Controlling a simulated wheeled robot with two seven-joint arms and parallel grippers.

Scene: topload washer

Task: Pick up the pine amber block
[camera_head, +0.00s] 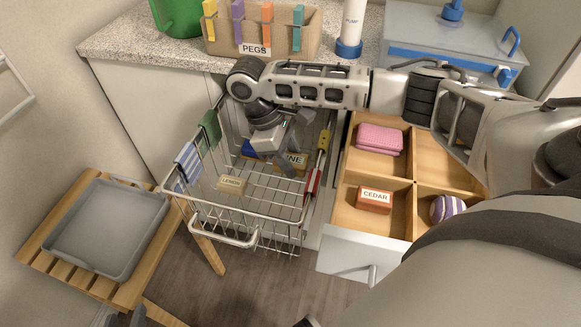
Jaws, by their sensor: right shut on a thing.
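The pine amber block (297,159), tan-amber with a partly covered label ending in "NE", is at the back of the wire basket (258,215). My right gripper (286,165) reaches down into the basket from above and is shut on this block. A finger hides part of the block, and I cannot tell whether it is clear of the basket floor. My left gripper (125,319) only just shows at the bottom left edge, and its jaws are too cut off to judge.
A pale lemon block (230,186) and a blue thing (250,148) are in the basket; cloths hang on its left rim. The drawer (341,245) at right holds a cedar block (374,199), pink cloth (380,138) and striped ball (447,208). A grey tray (108,228) sits on a slatted stand.

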